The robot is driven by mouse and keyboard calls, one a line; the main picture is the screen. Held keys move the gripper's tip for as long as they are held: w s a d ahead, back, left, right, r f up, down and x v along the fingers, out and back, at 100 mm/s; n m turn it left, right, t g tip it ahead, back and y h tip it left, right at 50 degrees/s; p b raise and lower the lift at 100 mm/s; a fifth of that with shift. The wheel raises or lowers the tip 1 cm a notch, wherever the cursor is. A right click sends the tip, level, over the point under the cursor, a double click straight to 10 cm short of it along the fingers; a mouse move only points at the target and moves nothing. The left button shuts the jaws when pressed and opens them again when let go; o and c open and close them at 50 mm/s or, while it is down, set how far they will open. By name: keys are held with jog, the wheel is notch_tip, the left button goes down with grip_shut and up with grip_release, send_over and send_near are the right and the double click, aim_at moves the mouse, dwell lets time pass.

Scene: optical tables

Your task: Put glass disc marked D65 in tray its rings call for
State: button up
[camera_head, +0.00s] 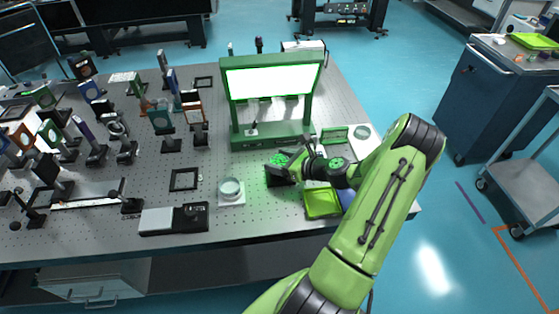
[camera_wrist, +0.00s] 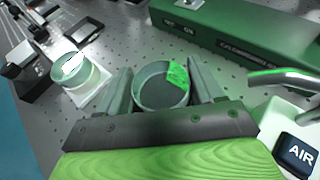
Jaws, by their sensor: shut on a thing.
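My gripper (camera_head: 284,167) is low over the optical table, in front of the green lit viewing stand (camera_head: 272,98). In the wrist view its two fingers (camera_wrist: 160,74) are shut on a round clear glass disc (camera_wrist: 156,92) with a pale rim. A bright green patch shows at the disc's upper right. I cannot read a D65 mark or make out coloured rings on it.
Another round glass piece (camera_head: 231,187) sits on a white square base left of the gripper; it also shows in the wrist view (camera_wrist: 76,70). A black and white box (camera_head: 174,219) lies at the front edge. Several mounted optics crowd the left. An AIR-labelled part (camera_wrist: 298,154) is at lower right.

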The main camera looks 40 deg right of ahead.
jog(key=shift+f, duration=0.15)
jog(key=o, duration=1.1)
jog(key=shift+o, duration=0.2)
jog(key=shift+f+b, duration=0.15)
jog(key=shift+b, duration=0.3)
